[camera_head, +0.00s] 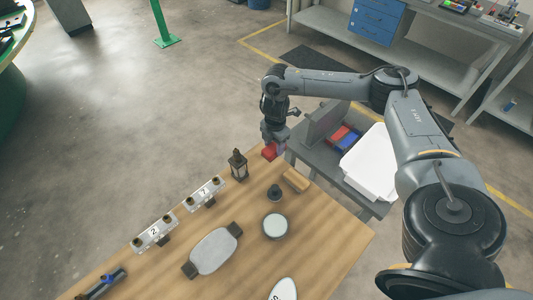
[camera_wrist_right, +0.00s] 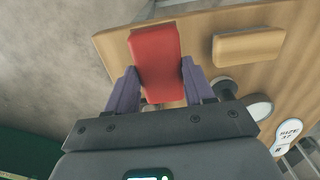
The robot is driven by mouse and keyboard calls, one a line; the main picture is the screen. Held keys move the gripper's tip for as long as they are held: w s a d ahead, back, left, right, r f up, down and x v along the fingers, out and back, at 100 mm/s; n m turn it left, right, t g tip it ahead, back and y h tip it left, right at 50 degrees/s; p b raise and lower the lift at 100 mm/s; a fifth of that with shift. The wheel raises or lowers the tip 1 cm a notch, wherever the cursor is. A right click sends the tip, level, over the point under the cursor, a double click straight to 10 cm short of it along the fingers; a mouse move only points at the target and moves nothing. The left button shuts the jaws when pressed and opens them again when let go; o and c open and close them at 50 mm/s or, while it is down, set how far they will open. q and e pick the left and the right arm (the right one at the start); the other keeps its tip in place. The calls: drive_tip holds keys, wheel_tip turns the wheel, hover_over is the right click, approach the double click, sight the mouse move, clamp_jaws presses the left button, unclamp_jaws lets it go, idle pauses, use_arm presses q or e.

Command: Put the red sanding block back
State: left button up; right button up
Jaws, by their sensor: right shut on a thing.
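The red sanding block (camera_head: 269,152) is held in my right gripper (camera_head: 275,147), close to the far corner of the wooden table. In the right wrist view the red block (camera_wrist_right: 157,60) sits between the two purple-grey fingers of the right gripper (camera_wrist_right: 160,82), which are shut on its sides. I cannot tell whether its underside touches the table. A tan block (camera_head: 296,180) lies on the table nearby; it also shows in the wrist view (camera_wrist_right: 249,46). My left gripper is not in view.
A dark lantern (camera_head: 238,165) stands left of the held block. A black knob-like piece (camera_head: 275,193) and a round pale disc (camera_head: 276,226) are nearer.

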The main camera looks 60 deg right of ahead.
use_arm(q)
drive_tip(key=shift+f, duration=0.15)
use_arm(e)
drive_tip(key=w+f, duration=0.1)
drive_tip(key=w, duration=0.1)
drive_tip(key=shift+w+a+f, duration=0.35)
drive_tip(key=shift+a, duration=0.05)
use_arm(q)
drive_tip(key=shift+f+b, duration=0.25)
drive_tip(key=shift+b, duration=0.1)
use_arm(e)
drive_tip(key=shift+f, duration=1.95)
drive_tip(key=shift+f, duration=0.1)
drive_tip(key=o, duration=0.9)
drive_tip(key=shift+o, duration=0.2)
use_arm(q)
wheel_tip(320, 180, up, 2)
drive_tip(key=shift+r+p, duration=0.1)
drive_tip(key=shift+p, duration=1)
use_arm(e)
wheel_tip(320, 180, up, 11)
drive_tip(key=shift+f, duration=0.2)
drive_tip(key=shift+r+p, duration=0.5)
drive_tip(key=shift+r, duration=0.3)
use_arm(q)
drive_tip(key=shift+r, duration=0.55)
